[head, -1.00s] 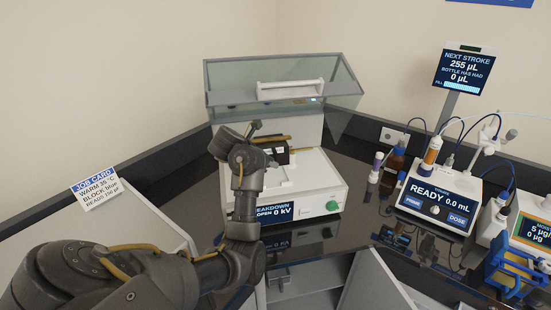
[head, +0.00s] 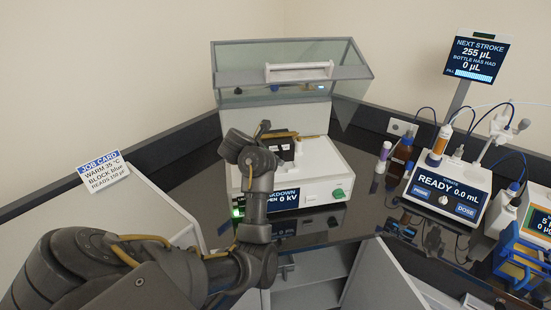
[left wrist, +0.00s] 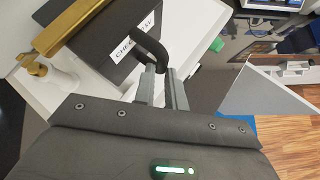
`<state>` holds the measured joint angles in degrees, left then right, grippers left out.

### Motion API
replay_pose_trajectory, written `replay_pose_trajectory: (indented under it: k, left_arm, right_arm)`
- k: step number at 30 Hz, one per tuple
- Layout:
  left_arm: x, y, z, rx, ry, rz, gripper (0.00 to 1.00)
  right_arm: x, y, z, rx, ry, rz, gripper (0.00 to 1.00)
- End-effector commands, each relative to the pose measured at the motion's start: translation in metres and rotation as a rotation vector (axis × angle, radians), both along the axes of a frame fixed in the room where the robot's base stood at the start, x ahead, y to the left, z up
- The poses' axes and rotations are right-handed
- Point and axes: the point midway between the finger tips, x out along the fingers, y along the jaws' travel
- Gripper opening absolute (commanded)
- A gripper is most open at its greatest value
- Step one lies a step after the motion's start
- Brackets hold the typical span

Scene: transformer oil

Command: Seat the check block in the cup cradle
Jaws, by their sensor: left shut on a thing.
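The check block is a dark box with a white label and a black arched handle (left wrist: 152,45), seen close in the left wrist view. My left gripper (left wrist: 161,88) is shut on that handle. In the head view the dark block (head: 280,149) is at the white breakdown tester (head: 318,190), partly behind my left arm. I cannot tell whether it rests on the tester or hangs just above it. The cup cradle is not clearly seen; the block and my arm cover that area. My right gripper is not in view.
A clear-walled cover with a white handle (head: 298,71) stands raised behind the block. A brass bar (left wrist: 78,26) and brass knob (left wrist: 33,66) are close beside the block. A brown bottle (head: 400,155) and the titrate unit (head: 445,190) stand to the right.

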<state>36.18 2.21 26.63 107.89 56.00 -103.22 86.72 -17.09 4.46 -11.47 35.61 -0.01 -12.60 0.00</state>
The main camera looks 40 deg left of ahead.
Motion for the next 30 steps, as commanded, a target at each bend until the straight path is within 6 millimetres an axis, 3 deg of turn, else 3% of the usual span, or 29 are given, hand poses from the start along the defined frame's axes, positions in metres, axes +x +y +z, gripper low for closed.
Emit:
replay_pose_trajectory:
  k: [8,30]
  left_arm:
    - [0.0004,0.0,-0.0093,0.003,-0.004,-0.001,0.0]
    - [0.0001,-0.0007,-0.009,0.008,-0.006,-0.001,0.0]
  right_arm:
    - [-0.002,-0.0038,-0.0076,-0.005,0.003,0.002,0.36]
    - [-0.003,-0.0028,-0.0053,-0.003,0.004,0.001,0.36]
